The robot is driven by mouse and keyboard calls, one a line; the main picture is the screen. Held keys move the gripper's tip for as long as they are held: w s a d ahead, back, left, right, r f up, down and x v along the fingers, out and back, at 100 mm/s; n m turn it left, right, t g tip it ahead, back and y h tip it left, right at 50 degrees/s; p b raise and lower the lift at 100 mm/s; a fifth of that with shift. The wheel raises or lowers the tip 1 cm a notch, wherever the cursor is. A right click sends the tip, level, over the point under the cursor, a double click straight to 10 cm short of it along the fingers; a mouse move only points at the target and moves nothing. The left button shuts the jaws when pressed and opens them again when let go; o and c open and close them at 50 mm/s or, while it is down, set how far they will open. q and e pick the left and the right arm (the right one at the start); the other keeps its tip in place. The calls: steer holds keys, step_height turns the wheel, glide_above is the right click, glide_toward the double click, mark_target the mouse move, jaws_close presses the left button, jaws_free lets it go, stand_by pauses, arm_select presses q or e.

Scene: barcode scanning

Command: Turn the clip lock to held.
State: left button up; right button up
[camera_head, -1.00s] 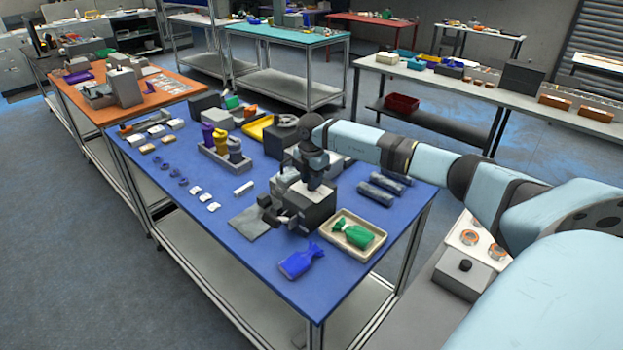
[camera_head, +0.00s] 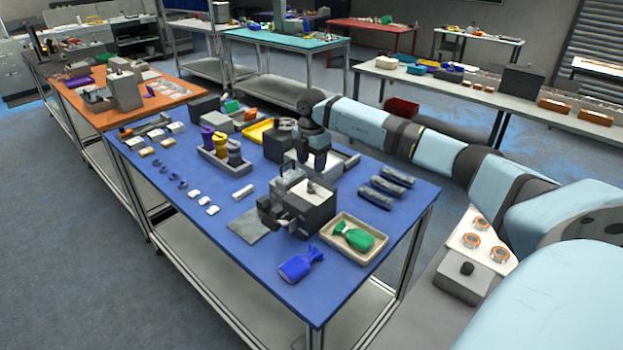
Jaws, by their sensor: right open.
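A grey block-shaped device (camera_head: 311,208) with dark parts on its front and left side stands on the blue table (camera_head: 215,268). No part of it can be clearly told as the clip lock, and its setting is too small to read. My right gripper (camera_head: 318,168) is open, pointing down, just above and behind the device in the picture. It looks empty and apart from the device. My left gripper does not show.
Right of the device a beige tray (camera_head: 377,253) holds a green bag (camera_head: 354,236). A blue bag (camera_head: 300,263) lies in front. Several dark cylinders (camera_head: 392,185) lie behind right. A grey rack (camera_head: 208,158) holds coloured bottles.

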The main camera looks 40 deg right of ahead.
mark_target(312, 183)
step_height(312, 183, up, 7)
steer(key=shift+b, duration=0.4)
